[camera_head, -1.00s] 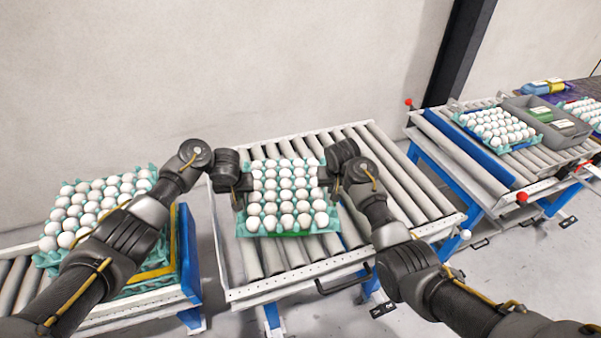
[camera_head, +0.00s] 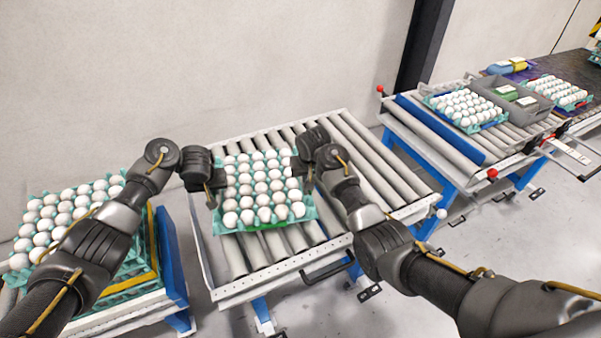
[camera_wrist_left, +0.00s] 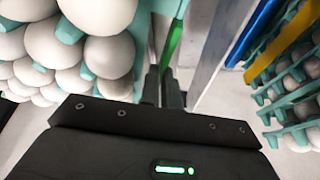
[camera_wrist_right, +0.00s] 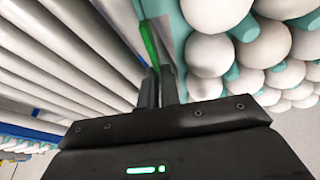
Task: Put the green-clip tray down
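The green-clip tray (camera_head: 232,228) is a teal tray full of white eggs, over the middle roller table in the head view. A green strip shows at its front edge. My left gripper (camera_head: 214,192) is at its left side and my right gripper (camera_head: 303,178) at its right side. In the left wrist view the fingers (camera_wrist_left: 163,85) are close together at the tray's edge by a green clip (camera_wrist_left: 174,40). In the right wrist view the fingers (camera_wrist_right: 160,85) likewise close on the edge by a green clip (camera_wrist_right: 150,42). Whether the tray touches the rollers is unclear.
The middle roller table (camera_head: 385,165) has bare rollers to the right and behind the tray. A stack of egg trays (camera_head: 130,285) stands on the left. A right conveyor (camera_head: 430,130) holds another egg tray (camera_head: 489,124) and a grey bin (camera_head: 545,104).

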